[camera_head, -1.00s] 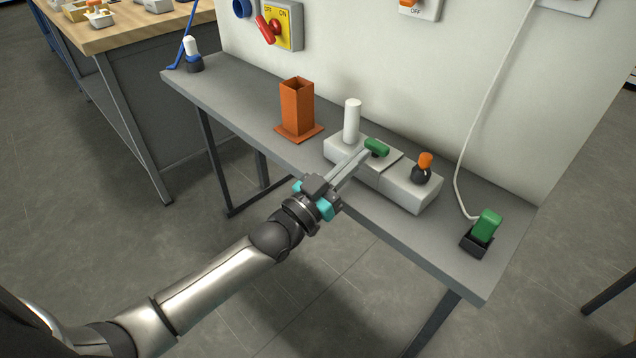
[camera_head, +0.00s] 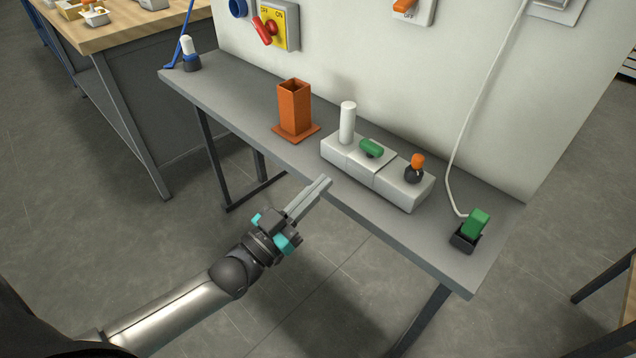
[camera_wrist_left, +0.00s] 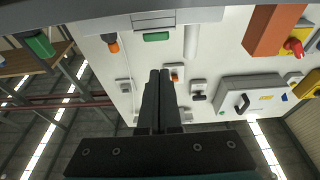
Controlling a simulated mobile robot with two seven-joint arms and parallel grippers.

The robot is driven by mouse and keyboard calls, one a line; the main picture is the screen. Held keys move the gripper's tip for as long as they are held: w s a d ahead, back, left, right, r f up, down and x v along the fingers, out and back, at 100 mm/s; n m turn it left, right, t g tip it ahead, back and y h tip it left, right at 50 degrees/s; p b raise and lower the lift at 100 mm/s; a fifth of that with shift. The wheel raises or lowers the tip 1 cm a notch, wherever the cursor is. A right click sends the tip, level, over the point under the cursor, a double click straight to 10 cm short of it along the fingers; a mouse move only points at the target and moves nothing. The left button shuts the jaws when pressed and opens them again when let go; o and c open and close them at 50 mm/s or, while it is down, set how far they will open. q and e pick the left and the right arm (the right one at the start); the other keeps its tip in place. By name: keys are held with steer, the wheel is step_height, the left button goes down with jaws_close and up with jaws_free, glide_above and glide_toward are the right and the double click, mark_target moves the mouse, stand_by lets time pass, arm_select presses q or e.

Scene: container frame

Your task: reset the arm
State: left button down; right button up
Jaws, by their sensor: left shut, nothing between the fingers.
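My left gripper (camera_head: 322,184) is shut and empty in the head view. Its fingertips are by the front edge of the grey table (camera_head: 225,105), short of the white block. In the left wrist view the two fingers (camera_wrist_left: 160,75) lie together with nothing between them. My right gripper is not in view.
On the table stand an orange square tube (camera_head: 295,108), a white block (camera_head: 405,188) with a white cylinder (camera_head: 347,122), a green piece (camera_head: 371,148) and an orange-topped knob (camera_head: 416,165), and a green plug (camera_head: 476,223) in a black holder. A wall with switches stands behind. Open floor lies in front.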

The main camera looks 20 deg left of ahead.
arm_select(q)
steer(key=shift+s+a, duration=0.1)
steer(key=shift+s, duration=0.1)
steer(key=s+a+f+n+g+y, duration=0.1)
steer(key=s+a+f+g+y, duration=0.15)
steer(key=f, duration=0.75)
steer(key=s+a+f+g+y, duration=0.1)
steer(key=s+f+g+y, duration=0.15)
steer(key=f, duration=0.75)
steer(key=s+a+f+n+g+y, duration=0.1)
steer(key=s+a+f+g, duration=0.15)
steer(key=f, duration=0.75)
steer(key=s+f+g, duration=0.3)
steer(key=s+f, duration=0.2)
steer(key=s, duration=0.3)
steer(key=s+d+f+g+y+p, duration=0.1)
steer(key=s+f+g, duration=0.2)
steer(key=s+f, duration=0.2)
steer(key=s+f+g+y, duration=0.1)
steer(key=s+f+g, duration=0.3)
steer(key=s, duration=0.7)
steer(key=shift+d+f, duration=0.2)
steer(key=shift+f, duration=0.55)
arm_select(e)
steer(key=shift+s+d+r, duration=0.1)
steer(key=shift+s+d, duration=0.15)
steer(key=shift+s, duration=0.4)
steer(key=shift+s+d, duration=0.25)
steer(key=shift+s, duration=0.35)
